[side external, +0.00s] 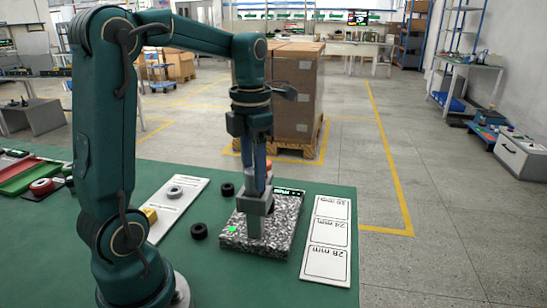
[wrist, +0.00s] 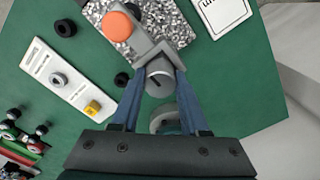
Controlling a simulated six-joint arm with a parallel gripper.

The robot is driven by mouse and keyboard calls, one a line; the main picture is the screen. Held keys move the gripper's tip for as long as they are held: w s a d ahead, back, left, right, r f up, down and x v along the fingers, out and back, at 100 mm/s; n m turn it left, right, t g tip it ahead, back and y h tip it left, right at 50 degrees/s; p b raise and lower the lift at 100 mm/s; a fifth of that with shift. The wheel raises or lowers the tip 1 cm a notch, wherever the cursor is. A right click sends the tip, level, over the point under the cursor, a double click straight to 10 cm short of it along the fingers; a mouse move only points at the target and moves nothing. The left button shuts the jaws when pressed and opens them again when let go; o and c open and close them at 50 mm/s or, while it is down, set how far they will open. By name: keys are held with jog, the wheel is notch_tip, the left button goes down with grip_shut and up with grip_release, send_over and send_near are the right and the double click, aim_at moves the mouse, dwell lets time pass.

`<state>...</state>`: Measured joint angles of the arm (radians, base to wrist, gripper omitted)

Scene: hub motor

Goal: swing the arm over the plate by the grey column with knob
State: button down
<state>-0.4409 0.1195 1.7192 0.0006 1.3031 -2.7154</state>
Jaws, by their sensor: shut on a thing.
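The grey column with knob (wrist: 160,75) is between my gripper's two blue fingers in the wrist view. My gripper (side external: 257,190) is shut on it, pointing down, above the speckled plate (side external: 283,237). In the wrist view the fingertips of my gripper (wrist: 162,68) lie on either side of the knob. The grey arm (wrist: 146,48) reaches from the column toward the orange round cap (wrist: 118,25), over the speckled plate (wrist: 180,30). In the side view the orange cap is mostly hidden behind my fingers, and a grey upright (side external: 255,226) shows below them.
A white card with size labels (side external: 328,240) lies right of the plate. Black rings (side external: 199,230) (side external: 227,189) lie left of it. A white strip (side external: 184,205) carries a grey ring and a yellow block (side external: 150,214). Coloured trays (side external: 25,175) stand at far left.

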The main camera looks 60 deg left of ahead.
jog(key=shift+c, duration=2)
grip_release()
jog(key=shift+r, duration=2.6)
